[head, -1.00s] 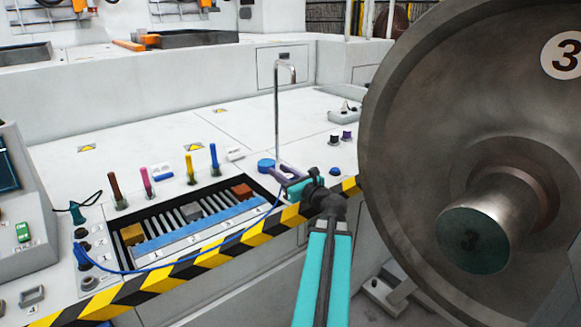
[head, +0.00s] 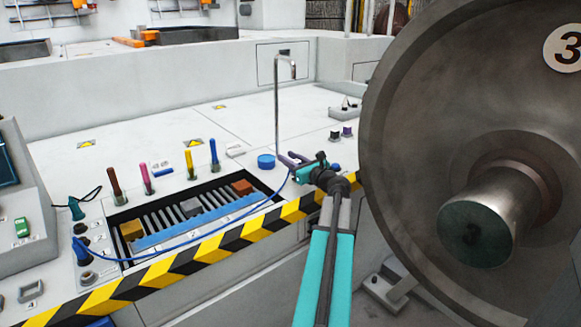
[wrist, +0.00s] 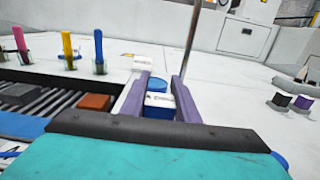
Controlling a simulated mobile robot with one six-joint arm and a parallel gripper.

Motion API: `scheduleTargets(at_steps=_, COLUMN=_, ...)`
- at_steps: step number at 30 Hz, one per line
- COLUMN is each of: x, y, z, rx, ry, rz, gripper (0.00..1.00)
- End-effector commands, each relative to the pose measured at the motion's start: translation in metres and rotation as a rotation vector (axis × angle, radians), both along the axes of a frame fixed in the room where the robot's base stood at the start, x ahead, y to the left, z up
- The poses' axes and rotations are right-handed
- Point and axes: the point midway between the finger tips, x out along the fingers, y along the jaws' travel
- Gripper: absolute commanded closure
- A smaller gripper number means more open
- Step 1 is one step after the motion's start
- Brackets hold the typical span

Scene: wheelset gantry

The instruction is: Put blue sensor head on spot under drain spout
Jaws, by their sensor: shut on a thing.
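My gripper (head: 287,160) has purple fingers and is shut on the blue sensor head (wrist: 159,106), a small blue block with a white label in the wrist view. A blue cable (head: 240,212) runs from the left of the console towards my gripper in the head view. The sensor head itself is not clearly visible there. The drain spout (head: 277,105) is a thin upright metal pipe with a hooked top, just behind my gripper; its post also shows in the wrist view (wrist: 190,45). A flat blue disc (head: 266,161) sits on the deck beside the fingers; in the wrist view it lies beyond the sensor head.
A slatted tray (head: 190,212) with several coloured blocks lies left of my gripper. Coloured upright handles (head: 190,165) stand behind it. The large wheel (head: 430,130) stands close on the right. Two dark knobs (head: 341,132) are on the deck. Open white deck lies behind the spout.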

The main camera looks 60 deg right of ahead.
Motion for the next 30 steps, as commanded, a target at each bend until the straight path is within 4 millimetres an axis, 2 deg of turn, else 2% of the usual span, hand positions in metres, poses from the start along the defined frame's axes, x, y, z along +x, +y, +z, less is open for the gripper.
scheduleTargets(at_steps=11, x=0.000, y=-0.002, z=0.000, rx=0.000, ry=0.000, rz=0.000, gripper=0.97)
scheduleTargets(at_steps=16, x=0.003, y=-0.011, z=-0.001, rx=0.000, ry=0.000, rz=0.000, gripper=0.97)
scheduleTargets(at_steps=22, x=0.002, y=-0.009, z=-0.029, rx=0.002, ry=-0.001, rz=0.000, gripper=0.97)
scheduleTargets(at_steps=30, x=0.002, y=-0.009, z=-0.036, rx=-0.001, ry=-0.001, rz=0.000, gripper=0.97)
